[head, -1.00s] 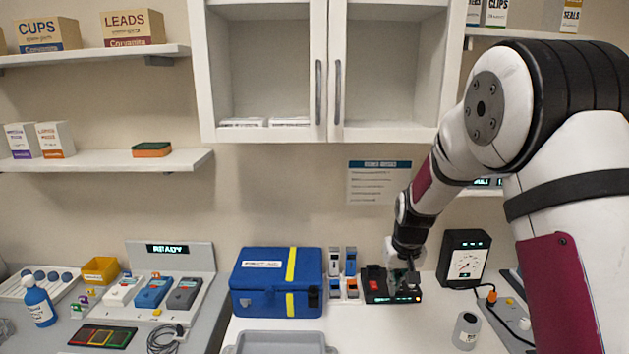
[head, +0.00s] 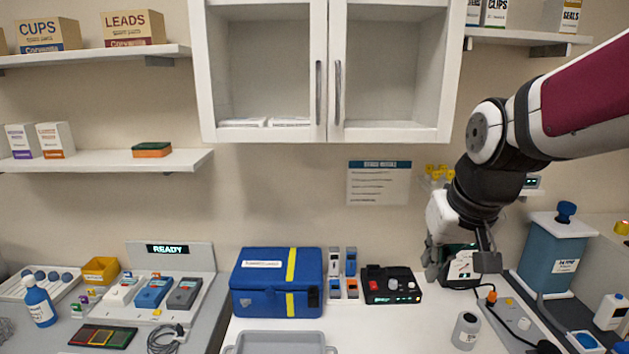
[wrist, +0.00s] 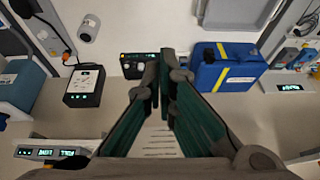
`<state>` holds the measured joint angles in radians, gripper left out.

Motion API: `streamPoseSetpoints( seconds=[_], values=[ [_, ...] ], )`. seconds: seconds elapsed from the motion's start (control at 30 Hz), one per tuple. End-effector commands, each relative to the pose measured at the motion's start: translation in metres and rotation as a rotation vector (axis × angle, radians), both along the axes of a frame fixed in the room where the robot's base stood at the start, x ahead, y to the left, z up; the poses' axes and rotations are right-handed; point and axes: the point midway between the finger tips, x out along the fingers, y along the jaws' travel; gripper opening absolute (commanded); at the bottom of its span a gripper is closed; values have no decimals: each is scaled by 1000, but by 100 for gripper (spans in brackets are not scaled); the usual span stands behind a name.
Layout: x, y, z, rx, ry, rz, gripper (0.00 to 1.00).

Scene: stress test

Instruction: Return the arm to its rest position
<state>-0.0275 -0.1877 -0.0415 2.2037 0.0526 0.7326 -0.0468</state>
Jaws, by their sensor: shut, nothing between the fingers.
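My gripper (head: 431,270) hangs in the air on the right side of the head view, in front of the black gauge box. Its fingers point down and it is empty. In the wrist view my gripper (wrist: 164,72) shows its two fingers closed together at the tips. My arm reaches in from the upper right, with the elbow near the right wall shelf. A black device with a red switch (head: 391,285) stands on the white counter to the left of the gripper. The black gauge box (wrist: 84,86) also shows in the wrist view, partly hidden by my gripper in the head view.
A blue case (head: 277,282) with a yellow stripe stands left of the black device. A grey tray (head: 279,339) lies at the front. A grey cylinder (head: 466,331) and a blue container (head: 552,255) stand at the right. The wall cabinet (head: 327,130) hangs above.

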Motion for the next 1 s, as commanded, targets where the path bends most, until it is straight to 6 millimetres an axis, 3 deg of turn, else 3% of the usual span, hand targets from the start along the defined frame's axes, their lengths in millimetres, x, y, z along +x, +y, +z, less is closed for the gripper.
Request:
streamPoseSetpoints(
  seconds=[0.03,0.2,0.43,0.63,1.0],
  values=[
    [-19,0,10,-2,-17,1,0],
    [-79,0,25,-11,-52,0,0],
    [-142,-2,25,-29,-87,-5,0],
    [-163,-3,21,-37,-98,-10,0],
    [-164,-3,21,-37,-97,-10,0]
  ],
)
